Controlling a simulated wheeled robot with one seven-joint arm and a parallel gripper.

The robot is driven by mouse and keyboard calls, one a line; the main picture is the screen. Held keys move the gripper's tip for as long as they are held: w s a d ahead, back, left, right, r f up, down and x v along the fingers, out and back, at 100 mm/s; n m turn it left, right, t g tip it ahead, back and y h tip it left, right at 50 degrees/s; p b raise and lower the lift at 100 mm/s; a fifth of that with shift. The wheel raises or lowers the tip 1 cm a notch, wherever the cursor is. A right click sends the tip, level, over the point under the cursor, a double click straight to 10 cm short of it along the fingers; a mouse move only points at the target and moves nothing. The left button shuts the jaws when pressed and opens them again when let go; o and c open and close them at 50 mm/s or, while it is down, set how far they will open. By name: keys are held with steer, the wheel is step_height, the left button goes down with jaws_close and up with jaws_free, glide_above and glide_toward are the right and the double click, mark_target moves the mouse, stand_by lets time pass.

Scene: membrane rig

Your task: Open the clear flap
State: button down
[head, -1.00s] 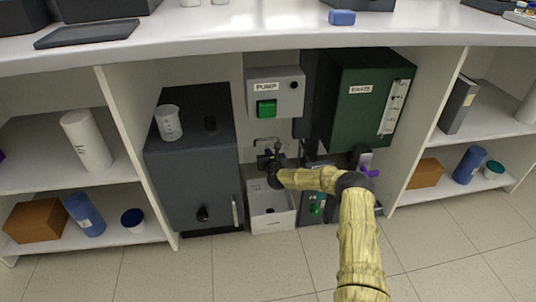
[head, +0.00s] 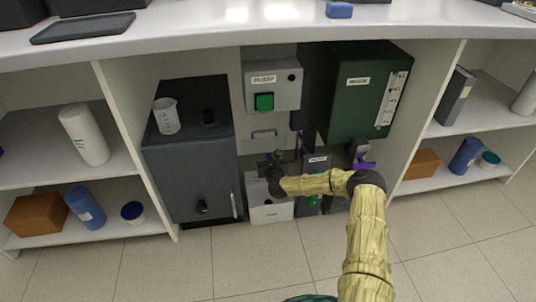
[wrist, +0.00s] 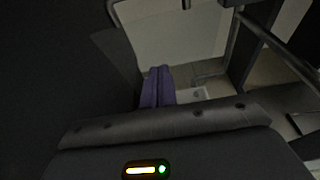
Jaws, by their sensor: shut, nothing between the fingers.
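My gripper (wrist: 157,72) shows in the wrist view with its purple fingers together and nothing between them. In the wrist view a pale panel (wrist: 175,28) with dark edges lies beyond the fingertips. I cannot tell whether this is the clear flap. In the head view my dark gripper (head: 272,165) is in the bay below the pump box (head: 287,92), above a white open-topped box (head: 270,214). A grey panel with a handle (head: 265,134) is behind it. No clear flap can be made out with certainty; the arm hides part of the area.
A dark grey cabinet (head: 190,175) with a beaker (head: 166,116) on top stands left of my gripper. A green tank (head: 355,110) with a purple lever (head: 364,164) is at the right. A small dark unit (head: 313,172) stands beside the white box. The floor in front is clear.

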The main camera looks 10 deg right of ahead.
steer(key=f+p+v, duration=0.2)
steer(key=p+v, duration=0.1)
steer(key=v, duration=0.4)
steer(key=s+f+p+v, duration=0.1)
steer(key=p+v, duration=0.2)
steer(key=v, duration=0.5)
steer(key=shift+s+f, duration=0.2)
steer(key=shift+f, duration=0.15)
stand_by(0.3)
